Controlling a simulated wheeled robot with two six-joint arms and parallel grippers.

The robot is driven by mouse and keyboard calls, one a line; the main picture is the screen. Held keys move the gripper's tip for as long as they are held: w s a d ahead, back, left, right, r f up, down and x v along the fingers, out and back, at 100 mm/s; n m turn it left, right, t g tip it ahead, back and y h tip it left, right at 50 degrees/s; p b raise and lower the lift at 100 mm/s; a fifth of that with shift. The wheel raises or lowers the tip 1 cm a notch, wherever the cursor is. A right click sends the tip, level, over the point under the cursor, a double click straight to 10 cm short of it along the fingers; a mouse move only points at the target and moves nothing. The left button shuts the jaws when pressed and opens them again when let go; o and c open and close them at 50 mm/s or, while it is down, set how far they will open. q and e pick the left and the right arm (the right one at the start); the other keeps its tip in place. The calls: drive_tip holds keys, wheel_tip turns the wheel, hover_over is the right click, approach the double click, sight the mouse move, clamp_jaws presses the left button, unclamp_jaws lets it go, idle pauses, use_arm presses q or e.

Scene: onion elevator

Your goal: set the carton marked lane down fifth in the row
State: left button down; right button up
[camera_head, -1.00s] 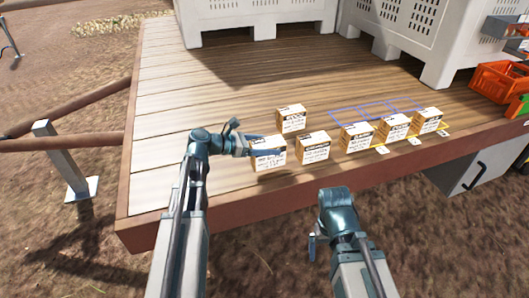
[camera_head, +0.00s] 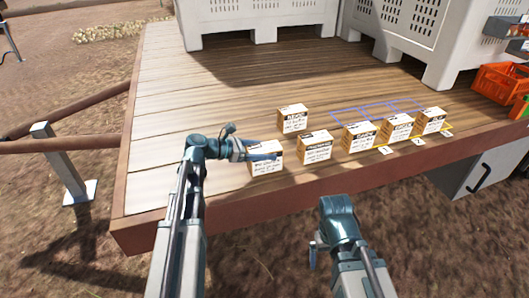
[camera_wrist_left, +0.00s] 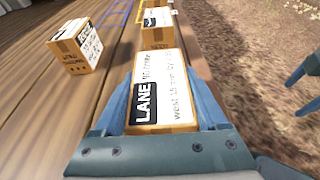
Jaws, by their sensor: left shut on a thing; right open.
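The carton marked LANE (camera_wrist_left: 163,95) lies between the fingers of my left gripper (camera_wrist_left: 166,108) in the left wrist view. In the head view this carton (camera_head: 265,163) is at the left end of the front row, and the left gripper (camera_head: 264,156) is shut on it. I cannot tell whether its base touches the deck. A neighbouring carton (camera_head: 314,149) stands just right of it, with a small gap. Three more cartons (camera_head: 359,139), (camera_head: 396,130), (camera_head: 430,122) continue the row rightward. My right gripper (camera_head: 318,246) is open and empty, before the deck edge.
Another carton (camera_head: 293,119) stands behind the row. Blue outlines (camera_head: 375,108) lie behind the right cartons, with small numbered tags (camera_head: 418,142) in front. White bins (camera_head: 255,15) and an orange crate (camera_head: 497,82) stand further back. The left part of the wooden deck (camera_head: 185,110) is clear.

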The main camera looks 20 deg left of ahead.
use_arm(q)
drive_tip(key=shift+f, duration=0.15)
unclamp_jaws()
drive_tip(key=shift+r, duration=0.2)
drive_tip(key=p+v, duration=0.3)
drive_tip(key=v, duration=0.9)
